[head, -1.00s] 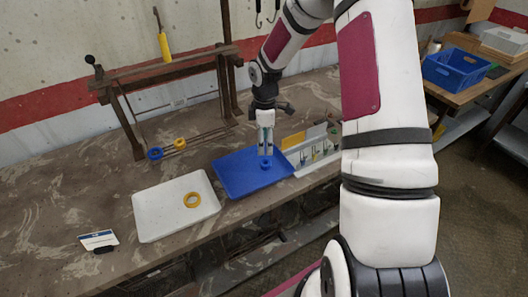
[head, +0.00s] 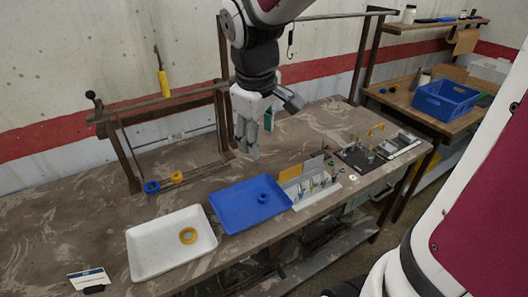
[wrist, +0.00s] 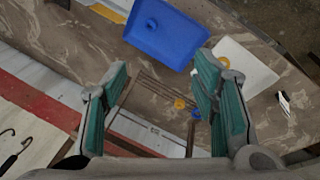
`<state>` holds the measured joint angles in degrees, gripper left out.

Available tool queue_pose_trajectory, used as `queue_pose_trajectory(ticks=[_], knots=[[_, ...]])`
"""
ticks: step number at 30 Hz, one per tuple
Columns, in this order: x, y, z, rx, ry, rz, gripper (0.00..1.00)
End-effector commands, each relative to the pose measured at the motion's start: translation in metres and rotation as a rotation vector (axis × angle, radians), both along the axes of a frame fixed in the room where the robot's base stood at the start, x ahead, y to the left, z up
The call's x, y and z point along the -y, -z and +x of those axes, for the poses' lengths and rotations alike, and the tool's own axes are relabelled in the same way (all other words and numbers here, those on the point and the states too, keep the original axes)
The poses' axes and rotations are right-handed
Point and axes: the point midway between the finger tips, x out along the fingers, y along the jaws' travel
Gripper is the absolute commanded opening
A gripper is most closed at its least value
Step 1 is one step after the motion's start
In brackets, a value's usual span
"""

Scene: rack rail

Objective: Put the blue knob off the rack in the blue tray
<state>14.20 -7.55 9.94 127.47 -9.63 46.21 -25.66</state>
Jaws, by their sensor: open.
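A blue knob (head: 263,198) lies in the blue tray (head: 233,221) on the workbench, and it also shows in the wrist view (wrist: 152,23). A second blue ring-shaped knob (head: 152,187) is at the near end of the rack's rails, with a yellow one (head: 177,177) beside it. Both also show small in the wrist view, the blue one (wrist: 196,114) and the yellow one. My gripper (head: 251,152) is raised behind the blue tray, apart from it. In the wrist view its green-padded fingers (wrist: 162,80) are spread with nothing between them.
A white tray (head: 140,262) holding a yellow ring (head: 188,235) stands left of the blue tray. A metal holder with small tools (head: 315,190) stands right of it. The rack frame (head: 165,105) rises behind. A small card (head: 90,279) stands at the front left.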

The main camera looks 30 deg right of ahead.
Motion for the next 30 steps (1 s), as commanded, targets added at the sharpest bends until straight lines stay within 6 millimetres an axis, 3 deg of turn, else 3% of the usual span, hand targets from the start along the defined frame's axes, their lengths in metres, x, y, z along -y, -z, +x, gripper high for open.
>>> queue_pose_trajectory(ticks=[1,6,12,15,20,30], knots=[[-0.007,-0.014,-0.015,0.041,0.038,0.012,0.54],[-0.028,-0.041,-0.065,0.152,0.191,0.101,0.54],[-0.046,-0.053,-0.115,0.25,0.333,0.234,0.54],[-0.052,-0.054,-0.131,0.273,0.375,0.286,0.54],[-0.055,-0.054,-0.141,0.289,0.406,0.324,0.54],[-0.055,-0.054,-0.141,0.289,0.409,0.326,0.54]])
